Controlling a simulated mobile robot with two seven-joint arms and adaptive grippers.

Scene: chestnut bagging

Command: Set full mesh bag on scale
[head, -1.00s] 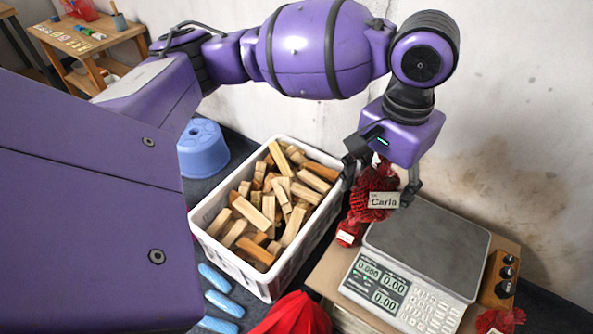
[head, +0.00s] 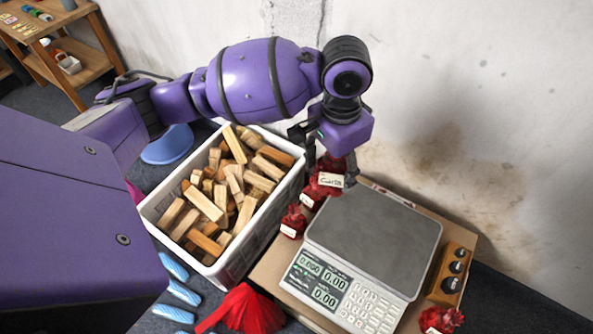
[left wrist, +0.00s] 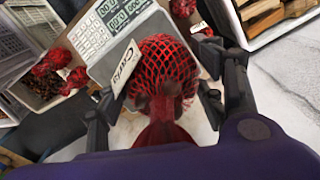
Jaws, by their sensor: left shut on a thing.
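A full red mesh bag (head: 338,166) with a "Carla" tag is in my left gripper (head: 328,160), at the back left corner of the scale. In the left wrist view the bag (left wrist: 168,72) sits between the two fingers (left wrist: 155,100), its gathered neck towards me. I cannot tell whether it touches anything below. The scale (head: 380,225) has a bare grey plate, and its displays read zero. My right gripper is not in view.
Tagged red mesh bags (head: 293,220) stand left of the scale. A white crate of wood blocks (head: 262,240) is further left. A dark-knobbed wooden box (head: 453,272) and another red bag (head: 440,320) are at the right. Red netting (head: 247,310) lies in front.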

